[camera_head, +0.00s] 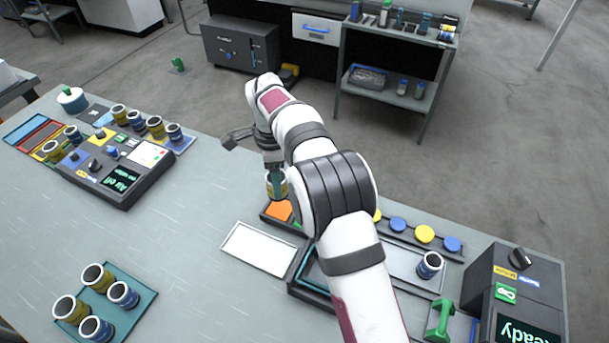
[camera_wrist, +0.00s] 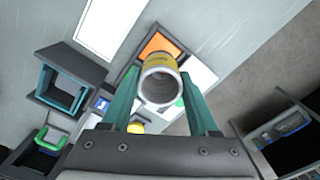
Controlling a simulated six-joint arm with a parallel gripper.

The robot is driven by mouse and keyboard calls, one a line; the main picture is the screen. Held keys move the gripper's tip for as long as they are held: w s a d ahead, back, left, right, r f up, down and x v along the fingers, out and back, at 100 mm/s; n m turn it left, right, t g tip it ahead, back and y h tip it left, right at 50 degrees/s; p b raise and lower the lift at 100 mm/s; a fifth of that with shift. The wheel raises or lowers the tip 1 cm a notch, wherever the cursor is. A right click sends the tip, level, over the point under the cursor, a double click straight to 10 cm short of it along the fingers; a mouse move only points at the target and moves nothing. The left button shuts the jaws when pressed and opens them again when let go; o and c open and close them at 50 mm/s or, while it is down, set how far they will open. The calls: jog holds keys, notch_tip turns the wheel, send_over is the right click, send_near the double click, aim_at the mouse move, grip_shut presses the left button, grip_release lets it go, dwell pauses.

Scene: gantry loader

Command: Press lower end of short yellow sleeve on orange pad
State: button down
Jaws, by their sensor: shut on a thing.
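A yellow sleeve (camera_head: 269,188) with a pale rim is held upright between the teal fingers of my gripper (camera_head: 277,178). In the wrist view the sleeve (camera_wrist: 160,64) shows its open end toward the camera, with my gripper (camera_wrist: 160,88) shut on its sides. The orange pad (camera_head: 279,211) lies in a dark tray just below the sleeve in the head view. In the wrist view the pad (camera_wrist: 155,43) shows beyond the sleeve, partly covered by it. The sleeve's lower end is hidden there, and I cannot tell whether it touches the pad.
A white plate (camera_head: 260,248) lies left of the dark tray. A teal tray (camera_head: 136,314) with yellow and blue sleeves stands front left. A control box (camera_head: 120,170) with several sleeves around it is at the left. A "Ready" box (camera_head: 513,290) and green handle (camera_head: 440,319) are at the right.

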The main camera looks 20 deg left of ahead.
jog(key=shift+d+f, duration=0.1)
jog(key=shift+f, duration=3.25)
notch_tip(320, 180, up, 6)
